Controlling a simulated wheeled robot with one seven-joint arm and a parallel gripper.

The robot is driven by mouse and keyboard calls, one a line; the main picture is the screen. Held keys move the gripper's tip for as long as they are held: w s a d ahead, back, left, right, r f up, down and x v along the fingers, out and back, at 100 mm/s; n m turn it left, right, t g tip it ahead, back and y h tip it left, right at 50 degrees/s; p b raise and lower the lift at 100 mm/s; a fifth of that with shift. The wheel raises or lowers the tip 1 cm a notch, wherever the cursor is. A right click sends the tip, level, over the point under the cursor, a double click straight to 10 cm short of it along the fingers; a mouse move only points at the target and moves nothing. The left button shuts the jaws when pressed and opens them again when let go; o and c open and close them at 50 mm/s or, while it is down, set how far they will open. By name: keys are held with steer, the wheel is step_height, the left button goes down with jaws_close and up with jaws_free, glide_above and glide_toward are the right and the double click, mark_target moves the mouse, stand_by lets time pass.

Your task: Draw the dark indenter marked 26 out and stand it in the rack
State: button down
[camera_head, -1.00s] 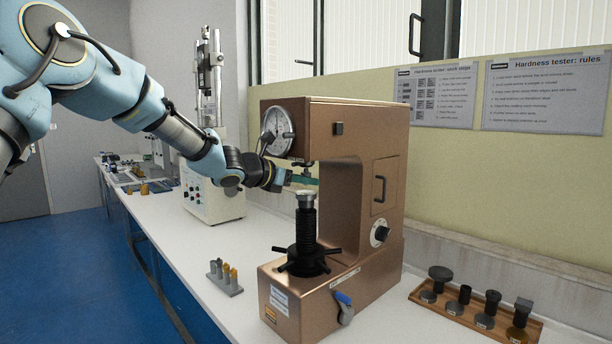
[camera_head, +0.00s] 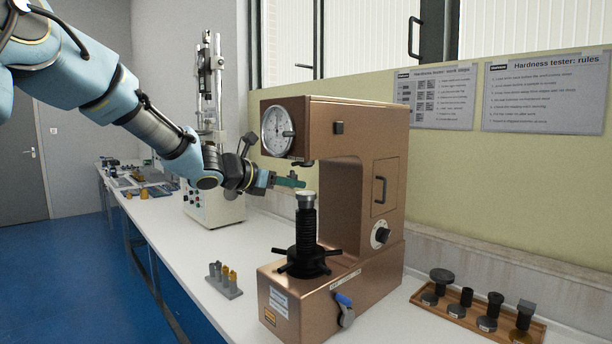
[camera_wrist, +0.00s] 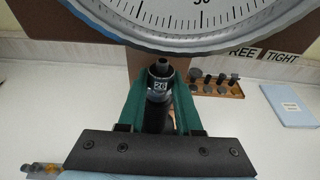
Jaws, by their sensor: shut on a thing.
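My gripper (camera_head: 290,182) is shut, its green fingers on either side of the dark indenter (camera_wrist: 158,98). In the head view the fingers hide the indenter. The gripper is just left of and below the head of the copper-coloured hardness tester (camera_head: 355,118), above and left of its anvil screw (camera_head: 306,225). The small grey rack (camera_head: 232,292) stands on the bench left of the tester's base, with several grey and yellow indenters in it.
The tester's dial (camera_head: 277,131) is close to the gripper and fills the top of the wrist view. A wooden tray (camera_head: 450,312) of anvils lies at the right. A second, white tester (camera_head: 215,203) stands behind my arm. White bench lies clear around the rack.

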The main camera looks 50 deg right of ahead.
steer(key=shift+w+a+b, duration=0.1)
steer(key=shift+a+b, duration=0.4)
steer(key=shift+a, duration=1.75)
